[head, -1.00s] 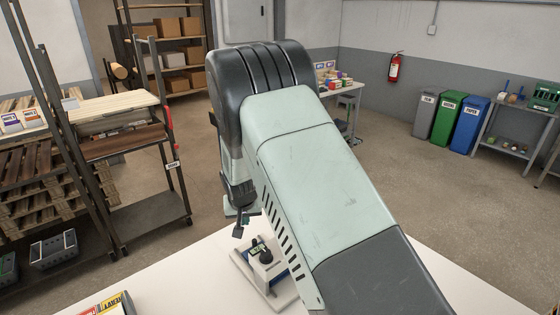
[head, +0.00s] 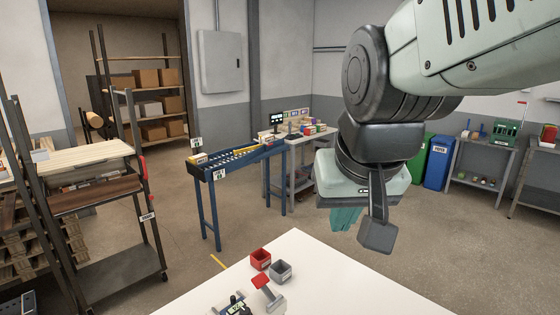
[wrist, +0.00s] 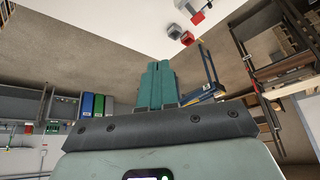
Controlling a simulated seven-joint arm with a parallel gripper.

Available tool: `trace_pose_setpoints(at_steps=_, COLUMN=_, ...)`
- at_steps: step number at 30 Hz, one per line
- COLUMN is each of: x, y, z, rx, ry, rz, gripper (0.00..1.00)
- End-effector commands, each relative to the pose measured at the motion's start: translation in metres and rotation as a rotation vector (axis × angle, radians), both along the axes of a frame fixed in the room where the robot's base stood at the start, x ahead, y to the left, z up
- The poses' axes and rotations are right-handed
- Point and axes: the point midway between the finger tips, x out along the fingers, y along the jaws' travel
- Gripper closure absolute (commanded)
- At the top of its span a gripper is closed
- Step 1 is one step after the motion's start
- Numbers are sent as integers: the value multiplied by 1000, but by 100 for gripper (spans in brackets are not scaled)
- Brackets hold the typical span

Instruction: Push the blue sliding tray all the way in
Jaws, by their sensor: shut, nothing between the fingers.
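My gripper (head: 345,222) is raised in the air to the right of the white table's far corner in the head view. Its teal fingers are together and empty, as the wrist view (wrist: 159,64) also shows. A small fixture (head: 236,303) with a black knob stands on the table at the bottom edge of the head view, partly cut off. A little blue shows on it, but I cannot tell how far out the blue sliding tray is. My gripper is well apart from the fixture.
On the white table (head: 330,285) stand a red bin (head: 260,259), a grey bin (head: 281,271) and a red-topped grey stand (head: 267,291). A blue roller conveyor (head: 236,166) stands behind. The right part of the table is clear.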

Motion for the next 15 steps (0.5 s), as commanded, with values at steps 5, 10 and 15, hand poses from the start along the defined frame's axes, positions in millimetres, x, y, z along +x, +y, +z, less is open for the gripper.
trace_pose_setpoints(at_steps=5, x=-63, y=-20, z=4, rx=-12, ry=-23, rz=-23, gripper=100)
trace_pose_setpoints(at_steps=10, x=-92, y=-26, z=0, rx=-21, ry=-25, rz=-31, gripper=95)
trace_pose_setpoints(at_steps=15, x=-82, y=-23, z=2, rx=-29, ry=-4, rz=-14, gripper=69)
